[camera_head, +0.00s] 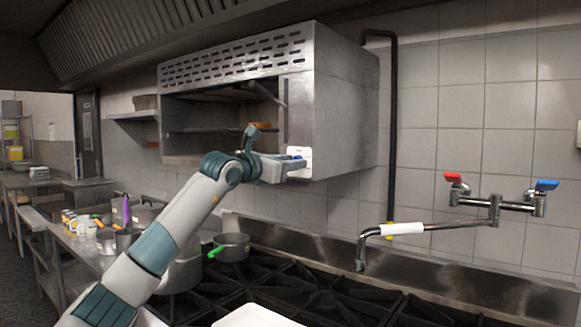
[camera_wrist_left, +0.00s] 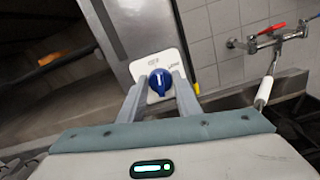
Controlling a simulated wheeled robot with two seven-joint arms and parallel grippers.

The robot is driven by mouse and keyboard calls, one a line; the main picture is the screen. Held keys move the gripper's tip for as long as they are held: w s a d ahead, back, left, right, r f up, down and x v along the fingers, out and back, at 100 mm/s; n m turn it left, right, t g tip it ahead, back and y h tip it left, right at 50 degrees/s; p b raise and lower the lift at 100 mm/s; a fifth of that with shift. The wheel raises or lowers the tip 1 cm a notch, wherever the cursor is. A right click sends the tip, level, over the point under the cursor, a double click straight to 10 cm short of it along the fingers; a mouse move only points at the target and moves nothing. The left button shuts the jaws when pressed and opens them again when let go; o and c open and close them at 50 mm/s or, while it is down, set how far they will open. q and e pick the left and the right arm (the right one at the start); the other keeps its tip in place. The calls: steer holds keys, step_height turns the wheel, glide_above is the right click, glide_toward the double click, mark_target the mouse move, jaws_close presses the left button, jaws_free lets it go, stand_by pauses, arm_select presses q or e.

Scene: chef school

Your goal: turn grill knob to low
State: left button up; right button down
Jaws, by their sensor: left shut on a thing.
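The grill (camera_head: 342,110) is a steel box mounted on the tiled wall, with an open front. Its knob (camera_wrist_left: 160,82) is round and blue with a white mark, on a white plate (camera_wrist_left: 157,66) at the lower right of the grill front. In the head view the knob (camera_head: 298,158) is small and partly hidden by my left gripper (camera_head: 285,168). In the left wrist view the two fingers (camera_wrist_left: 160,98) stand on either side of the knob, shut on it. The lettering on the plate is too small to read surely. My right gripper is not in view.
Below is a black stove top (camera_head: 300,275) with a green-handled pot (camera_head: 232,246) on it. A wall tap (camera_head: 450,215) with red and blue handles is at the right. A black pipe (camera_head: 392,130) runs down beside the grill. Bottles and pans crowd the left counter.

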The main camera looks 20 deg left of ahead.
arm_select(q)
steer(key=shift+d+f+m+b, duration=0.1)
steer(key=shift+m+b, duration=0.65)
steer(key=shift+m, duration=1.65)
steer(key=shift+f+m+b, duration=0.1)
steer(key=shift+m+b, duration=0.65)
steer(key=shift+m, duration=1.65)
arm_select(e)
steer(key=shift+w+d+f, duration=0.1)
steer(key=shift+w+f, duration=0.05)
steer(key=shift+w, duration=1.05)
arm_select(q)
steer(key=o, duration=1)
steer(key=shift+s, duration=0.15)
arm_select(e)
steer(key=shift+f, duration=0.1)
